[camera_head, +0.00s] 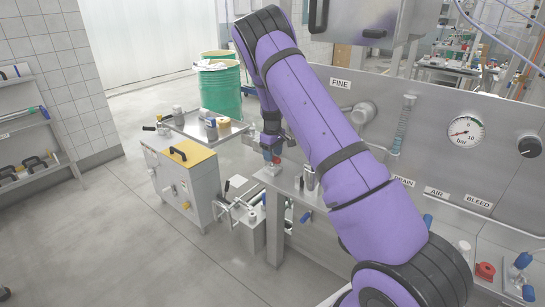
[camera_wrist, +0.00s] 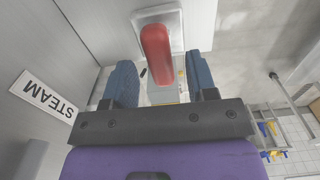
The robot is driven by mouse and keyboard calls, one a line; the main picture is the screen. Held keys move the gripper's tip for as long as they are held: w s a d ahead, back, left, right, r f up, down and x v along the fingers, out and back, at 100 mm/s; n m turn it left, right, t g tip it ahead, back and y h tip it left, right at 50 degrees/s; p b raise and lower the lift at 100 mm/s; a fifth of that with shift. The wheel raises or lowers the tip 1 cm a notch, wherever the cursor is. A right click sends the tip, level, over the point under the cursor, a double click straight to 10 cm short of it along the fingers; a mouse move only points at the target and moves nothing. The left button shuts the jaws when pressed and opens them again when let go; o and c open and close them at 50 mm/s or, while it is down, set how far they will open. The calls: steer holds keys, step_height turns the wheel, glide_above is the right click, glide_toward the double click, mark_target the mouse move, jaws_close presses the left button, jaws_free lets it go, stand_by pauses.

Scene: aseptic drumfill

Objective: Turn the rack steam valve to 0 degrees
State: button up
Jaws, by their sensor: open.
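The steam valve shows in the wrist view as a red lever handle (camera_wrist: 157,57) in front of a pale square plate (camera_wrist: 176,22). A STEAM label (camera_wrist: 46,96) is on the grey panel at left. My gripper (camera_wrist: 161,72) is open, with one blue fingertip on each side of the red handle and visible gaps to both. I cannot tell how deep the handle sits between the fingers. In the head view my gripper (camera_head: 272,146) points down at the bench's far end, just above a small red part (camera_head: 276,160). The valve's angle cannot be read.
A cart with a yellow top (camera_head: 190,156) and a tray (camera_head: 212,126) stand left of my gripper. Green drums (camera_head: 221,90) are behind. The steel panel with a pressure gauge (camera_head: 466,131) rises along the right. The floor at front left is clear.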

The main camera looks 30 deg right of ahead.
steer(key=shift+f, duration=0.7)
steer(key=c, duration=0.9)
